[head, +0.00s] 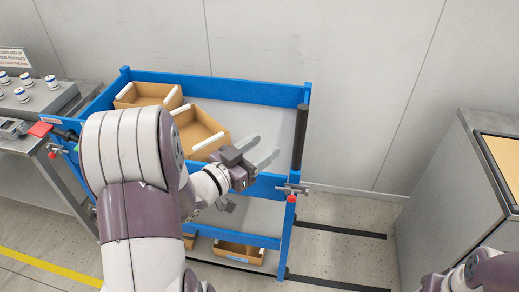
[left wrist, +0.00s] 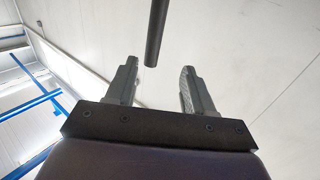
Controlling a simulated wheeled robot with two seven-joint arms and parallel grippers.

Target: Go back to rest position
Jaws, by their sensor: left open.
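My left gripper (head: 264,154) is open and empty in the head view, over the right part of the blue cart's (head: 225,87) top shelf. Its two fingers also show apart in the left wrist view (left wrist: 159,85), with a dark post (left wrist: 155,35) beyond them. In the head view that dark post (head: 299,137) stands at the cart's right side, a little right of the fingertips and apart from them. Part of my right arm shows at the bottom right corner of the head view; its gripper is out of the picture.
Two cardboard bins, one behind (head: 150,95) and one nearer (head: 198,132), stand on the top shelf. Another bin (head: 238,252) is on the lower shelf. A grey bench (head: 45,97) with several small vials is at left. A grey cabinet (head: 450,185) stands at right, with floor between.

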